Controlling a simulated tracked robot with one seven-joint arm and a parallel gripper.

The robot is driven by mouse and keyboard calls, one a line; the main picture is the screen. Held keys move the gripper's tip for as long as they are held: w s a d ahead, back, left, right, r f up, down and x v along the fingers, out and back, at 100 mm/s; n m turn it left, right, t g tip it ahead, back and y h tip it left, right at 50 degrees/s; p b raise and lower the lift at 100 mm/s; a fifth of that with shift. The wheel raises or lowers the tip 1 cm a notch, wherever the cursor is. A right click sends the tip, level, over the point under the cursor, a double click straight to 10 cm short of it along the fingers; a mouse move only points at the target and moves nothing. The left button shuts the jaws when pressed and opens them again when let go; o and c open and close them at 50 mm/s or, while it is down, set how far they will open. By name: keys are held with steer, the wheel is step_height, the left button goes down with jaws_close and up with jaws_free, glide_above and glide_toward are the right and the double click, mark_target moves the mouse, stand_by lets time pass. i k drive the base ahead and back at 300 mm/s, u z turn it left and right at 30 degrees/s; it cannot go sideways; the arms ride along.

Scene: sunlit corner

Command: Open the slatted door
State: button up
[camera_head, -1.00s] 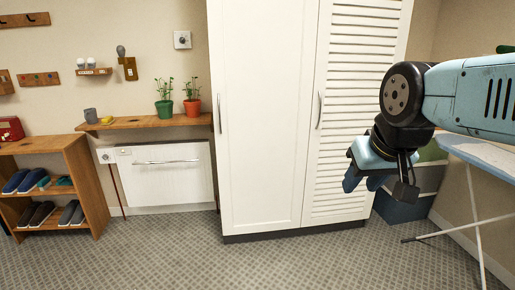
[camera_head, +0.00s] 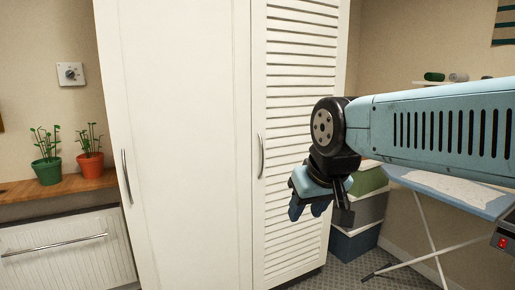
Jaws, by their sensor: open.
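The slatted door (camera_head: 290,110) is the white right-hand door of the tall cupboard, with horizontal louvres. It appears shut. Its curved metal handle (camera_head: 261,156) is on the door's left edge. My gripper (camera_head: 309,211) hangs in front of the door's right part, fingers pointing down, to the right of and below the handle in the picture. It is open, with nothing seen between its fingers, and apart from the handle. My wrist and gripper hide part of the lower right slats.
The plain left door (camera_head: 185,140) has its own handle (camera_head: 126,176). Stacked boxes (camera_head: 366,212) and an ironing board (camera_head: 455,190) stand at the right. A shelf with two potted plants (camera_head: 70,184) is at the left, above a white panel heater (camera_head: 66,250).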

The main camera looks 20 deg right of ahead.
mark_target(298, 47)
steer(key=z, duration=0.1)
steer(key=i, duration=1.2)
steer(key=z, duration=0.15)
